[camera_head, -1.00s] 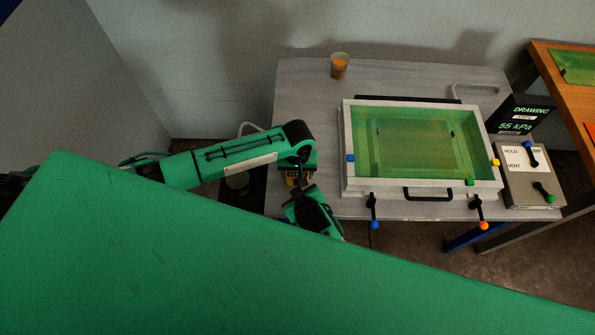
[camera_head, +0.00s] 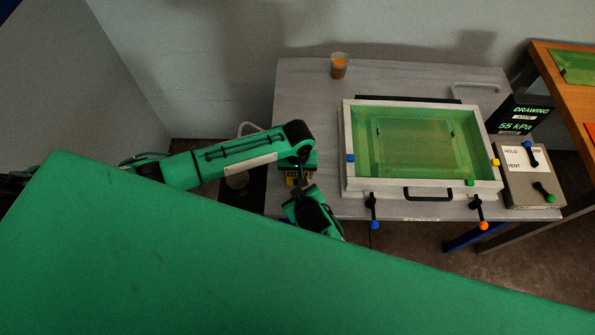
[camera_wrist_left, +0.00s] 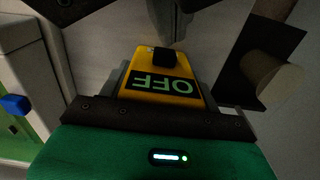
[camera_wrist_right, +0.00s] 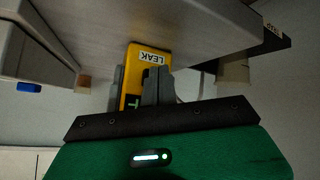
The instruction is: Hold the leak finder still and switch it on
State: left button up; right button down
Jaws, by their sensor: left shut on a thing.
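The leak finder is a yellow box (camera_wrist_left: 168,110) with a black knob or switch on its face. Its display reads OFF in the left wrist view. My left gripper (camera_wrist_left: 163,90) is shut around its sides. In the head view only a bit of the leak finder (camera_head: 297,179) shows below my left gripper (camera_head: 298,168), near the table's left front corner. The right wrist view shows its LEAK label (camera_wrist_right: 154,57). My right gripper (camera_wrist_right: 158,86) has its fingers together, close over the box's face; whether they touch it I cannot tell.
A framed green bath (camera_head: 422,189) with coloured clamps fills the middle of the grey table (camera_head: 300,90). A cup (camera_head: 339,66) stands behind. To the right are a valve box (camera_head: 540,187) and a screen (camera_head: 515,118) reading DRAWING, 55 kPa.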

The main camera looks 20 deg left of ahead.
jog(key=shift+w, duration=0.15)
dwell(0.5)
jog(key=shift+w+a, duration=0.15)
jog(key=shift+w, duration=0.15)
jog(key=shift+s, duration=0.4)
jog(key=shift+s+d, duration=0.1)
jog(key=shift+d, duration=0.1)
jog(key=s, duration=0.2)
jog(key=s+d, duration=0.1)
jog(key=s, duration=0.2)
jog(key=shift+s+d, duration=0.3)
jog(key=shift+s, duration=0.05)
dwell(0.4)
